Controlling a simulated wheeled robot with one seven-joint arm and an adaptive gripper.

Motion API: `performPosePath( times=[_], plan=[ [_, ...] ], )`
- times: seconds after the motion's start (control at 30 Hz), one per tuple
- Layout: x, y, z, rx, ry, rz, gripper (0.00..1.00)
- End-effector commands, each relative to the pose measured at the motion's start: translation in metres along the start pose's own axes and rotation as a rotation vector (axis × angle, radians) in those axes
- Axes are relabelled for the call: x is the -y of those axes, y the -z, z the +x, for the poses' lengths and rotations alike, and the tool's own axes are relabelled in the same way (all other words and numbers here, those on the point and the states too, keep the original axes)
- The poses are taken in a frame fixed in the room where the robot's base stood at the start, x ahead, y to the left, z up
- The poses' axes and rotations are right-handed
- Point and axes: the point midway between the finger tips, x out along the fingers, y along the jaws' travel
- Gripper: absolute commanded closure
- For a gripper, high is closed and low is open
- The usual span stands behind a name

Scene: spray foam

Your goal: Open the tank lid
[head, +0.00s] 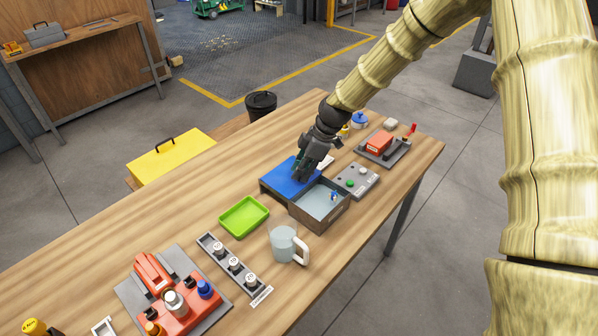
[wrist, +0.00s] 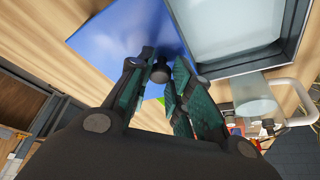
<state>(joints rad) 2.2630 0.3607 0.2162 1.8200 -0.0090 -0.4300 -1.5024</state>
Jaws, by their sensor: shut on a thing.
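The tank (head: 318,223) is a grey open-topped box on the wooden table, with pale liquid inside; its dark rim (wrist: 268,62) also shows in the wrist view. In the wrist view the fingers stand either side of the knob above the blue surface (wrist: 120,40).
A glass mug (head: 283,243) stands just in front of the tank, and a green tray (head: 244,216) is to the left. A grey button panel (head: 356,181) stands close on the right. A yellow box (head: 171,155) is behind the table.

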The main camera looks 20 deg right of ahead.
Motion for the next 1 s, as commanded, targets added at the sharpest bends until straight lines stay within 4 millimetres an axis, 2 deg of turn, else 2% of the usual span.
performPosePath(
  times=[0.03,0.07,0.17,0.2,0.47,0.63,0.77,1.0],
  plan=[
    [-0.001,0.001,-0.001,-0.001,-0.001,-0.001,1.00],
    [-0.001,0.001,-0.001,-0.001,-0.001,-0.001,0.76],
    [-0.001,0.002,-0.001,-0.001,-0.001,-0.002,0.57],
    [-0.001,0.002,0.000,-0.001,-0.001,-0.002,0.56],
    [0.000,0.001,0.000,0.000,0.000,-0.002,0.56],
    [-0.001,0.001,-0.009,-0.001,-0.001,-0.002,0.56],
    [-0.001,0.001,-0.026,-0.002,-0.003,-0.003,0.56],
    [0.000,0.001,-0.067,-0.002,-0.002,-0.002,0.56]
  ],
)
